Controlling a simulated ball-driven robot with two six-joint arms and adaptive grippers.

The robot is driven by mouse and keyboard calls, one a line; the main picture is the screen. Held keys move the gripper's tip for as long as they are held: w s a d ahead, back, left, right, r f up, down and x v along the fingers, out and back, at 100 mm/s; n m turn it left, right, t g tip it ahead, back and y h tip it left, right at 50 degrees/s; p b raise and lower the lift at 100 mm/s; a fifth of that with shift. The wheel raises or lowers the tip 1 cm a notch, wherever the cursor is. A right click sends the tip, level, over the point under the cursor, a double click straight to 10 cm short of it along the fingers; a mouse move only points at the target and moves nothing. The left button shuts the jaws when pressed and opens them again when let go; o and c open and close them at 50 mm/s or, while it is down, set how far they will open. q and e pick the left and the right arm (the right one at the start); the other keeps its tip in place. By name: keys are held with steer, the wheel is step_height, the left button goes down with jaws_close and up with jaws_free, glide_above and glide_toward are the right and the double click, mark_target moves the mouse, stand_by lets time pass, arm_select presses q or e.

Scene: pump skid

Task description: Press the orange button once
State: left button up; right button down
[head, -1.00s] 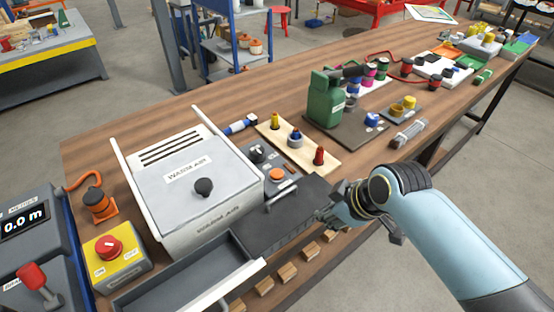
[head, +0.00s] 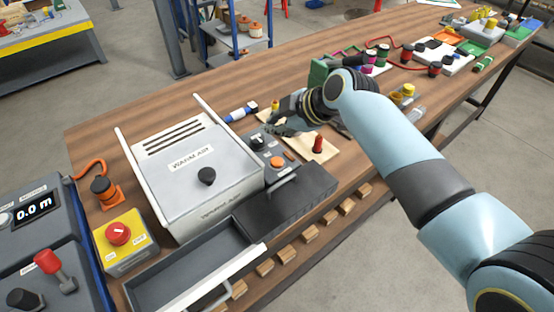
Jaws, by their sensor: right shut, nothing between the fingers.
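The orange button (head: 277,161) is a round cap on a dark grey control panel (head: 262,160) to the right of the white warm-air box. A black-and-white knob (head: 257,142) sits behind it on the same panel. My right gripper (head: 270,128) is shut and empty. It shows just behind the button, near the panel's back end, and looks apart from the button; its height above the panel is hard to tell. My right arm hides part of the light wooden board. My left gripper is not in view.
The white warm-air box (head: 185,165) stands left of the panel. A red peg (head: 318,144) stands on the board to the right. An open grey drawer (head: 200,265) is in front. A yellow box with a red knob (head: 119,234) sits at the left.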

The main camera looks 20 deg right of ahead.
mark_target(275, 163)
steer(key=shift+f+b, duration=3.8)
steer(key=shift+f, duration=0.6)
steer(key=shift+f, duration=0.15)
steer(key=shift+f+b, duration=0.3)
steer(key=shift+b, duration=0.05)
steer(key=shift+f+b, duration=0.45)
steer(key=shift+f, duration=0.05)
steer(key=shift+r, duration=0.15)
steer(key=shift+r+p, duration=0.8)
steer(key=shift+p, duration=0.05)
step_height(275, 163, up, 5)
steer(key=p, duration=0.4)
steer(key=shift+p, duration=0.3)
